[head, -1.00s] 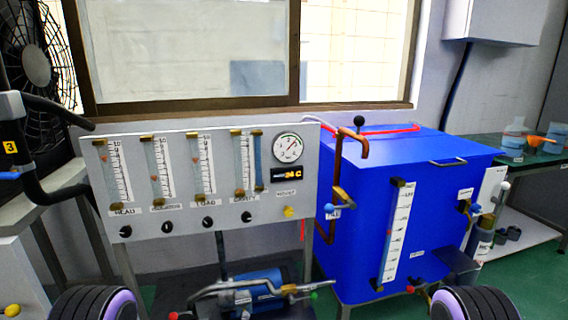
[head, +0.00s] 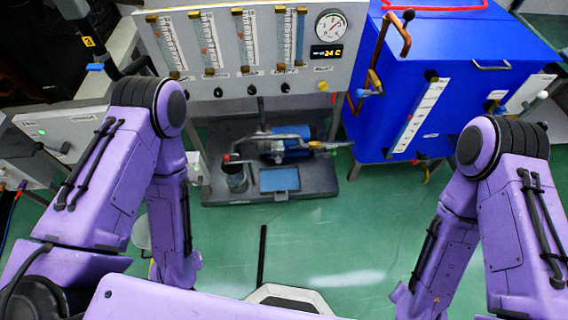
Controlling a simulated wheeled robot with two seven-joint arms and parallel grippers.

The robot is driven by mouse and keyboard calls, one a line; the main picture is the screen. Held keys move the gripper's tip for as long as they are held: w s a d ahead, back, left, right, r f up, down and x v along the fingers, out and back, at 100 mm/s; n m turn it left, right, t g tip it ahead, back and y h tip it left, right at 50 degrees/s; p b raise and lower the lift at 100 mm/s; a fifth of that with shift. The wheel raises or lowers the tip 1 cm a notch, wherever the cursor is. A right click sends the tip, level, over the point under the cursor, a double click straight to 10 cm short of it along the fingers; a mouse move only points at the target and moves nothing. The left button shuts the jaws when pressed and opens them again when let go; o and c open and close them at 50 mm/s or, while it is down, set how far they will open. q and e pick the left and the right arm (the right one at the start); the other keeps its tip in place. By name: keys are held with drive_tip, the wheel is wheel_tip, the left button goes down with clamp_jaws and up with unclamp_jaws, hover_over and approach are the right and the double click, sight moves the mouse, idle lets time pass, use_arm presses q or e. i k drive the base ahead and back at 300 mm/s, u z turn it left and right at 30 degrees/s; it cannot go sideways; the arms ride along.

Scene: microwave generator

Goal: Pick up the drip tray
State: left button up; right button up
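A flat blue rectangular piece with a dark rim (head: 280,180) lies on the dark base below the gauge panel. It looks like a shallow tray, but I cannot tell for sure that it is the drip tray. A blue pump (head: 285,150) with pipes stands right behind it. My two purple arms show at the left and right sides, bent, well apart from the tray-like piece. Neither gripper can be seen.
The gauge panel (head: 240,50) stands above the pump. A blue tank (head: 450,60) with valves is at the right, partly behind my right arm. A dark bar (head: 262,255) shows over the green floor (head: 340,235), which is largely clear in front of the base.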

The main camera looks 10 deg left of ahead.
sight(286, 179)
drive_tip(key=u, duration=1.45)
drive_tip(key=k, duration=0.65)
drive_tip(key=z, duration=0.8)
drive_tip(key=i, duration=1.35)
drive_tip(key=u, duration=0.9)
